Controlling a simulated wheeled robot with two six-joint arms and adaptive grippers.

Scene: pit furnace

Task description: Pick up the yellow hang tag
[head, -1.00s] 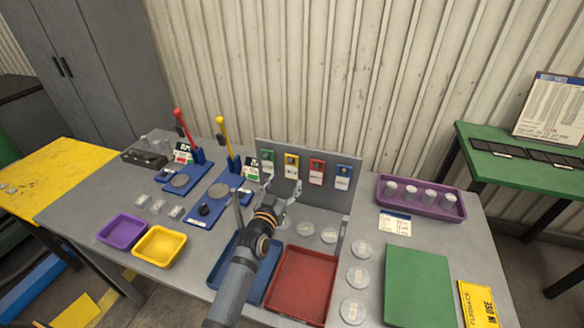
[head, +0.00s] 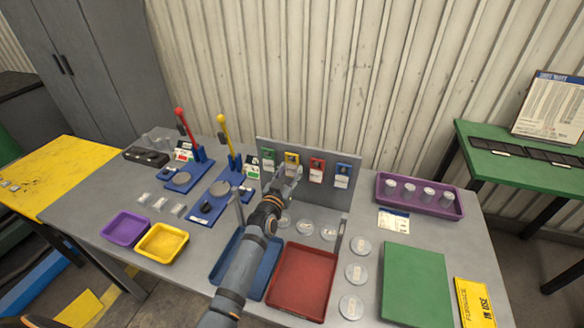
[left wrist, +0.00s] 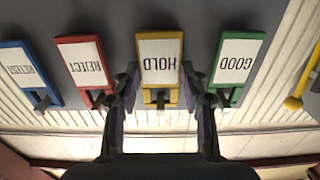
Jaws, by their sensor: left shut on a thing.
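The yellow hang tag (head: 292,157) hangs on the grey upright board, between the green tag and the red tag. In the left wrist view the yellow tag (left wrist: 160,75) carries a white label reading HOLD, upside down there. My left gripper (head: 288,172) is at the board with a finger on each side of the yellow tag. The tag's lower part is hidden by the gripper in the head view. My right gripper does not show.
Green GOOD (left wrist: 238,65), red REJECT (left wrist: 86,65) and blue RETEST (left wrist: 25,72) tags hang close beside it on the board (head: 325,200). Below are a blue tray (head: 222,268), a red tray (head: 302,280) and several clear round dishes. Yellow-handled and red-handled lever devices stand left.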

